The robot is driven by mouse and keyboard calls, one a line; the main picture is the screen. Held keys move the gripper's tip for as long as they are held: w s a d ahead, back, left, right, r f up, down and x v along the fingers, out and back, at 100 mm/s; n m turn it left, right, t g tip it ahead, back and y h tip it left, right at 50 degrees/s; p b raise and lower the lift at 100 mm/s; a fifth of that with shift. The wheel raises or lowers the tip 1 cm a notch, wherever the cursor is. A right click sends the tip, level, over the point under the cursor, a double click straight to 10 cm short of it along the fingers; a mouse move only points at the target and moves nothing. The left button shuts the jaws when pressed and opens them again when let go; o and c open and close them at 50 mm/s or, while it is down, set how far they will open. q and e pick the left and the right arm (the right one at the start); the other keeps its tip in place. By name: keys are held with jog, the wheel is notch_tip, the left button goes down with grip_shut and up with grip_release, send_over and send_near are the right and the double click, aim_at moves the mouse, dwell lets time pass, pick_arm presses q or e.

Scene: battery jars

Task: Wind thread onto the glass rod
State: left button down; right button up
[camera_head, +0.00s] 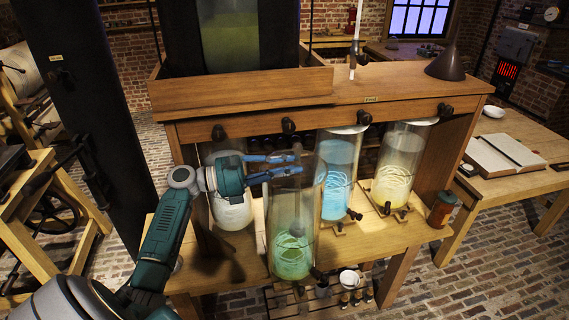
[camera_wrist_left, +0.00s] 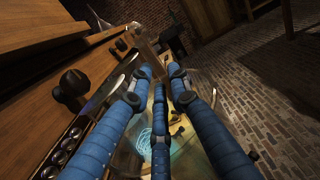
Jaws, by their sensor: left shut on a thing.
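Other glass jars hold cyan thread (camera_head: 335,190), yellow thread (camera_head: 392,187) and whitish thread (camera_head: 232,212). My right gripper is out of view.
The jars stand on a wooden bench (camera_head: 415,232) under a shelf with dark knobs (camera_head: 288,125). An amber jar (camera_head: 441,210) stands at its right end. A dark funnel (camera_head: 446,66) sits on top.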

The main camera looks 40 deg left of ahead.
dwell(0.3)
pick_arm(q)
notch_tip(320, 180, up, 29)
jog(key=b, duration=0.8)
jog(key=shift+s+a+r+b, duration=0.2)
jog(key=shift+s+a+b, duration=0.05)
jog(key=shift+b, duration=0.15)
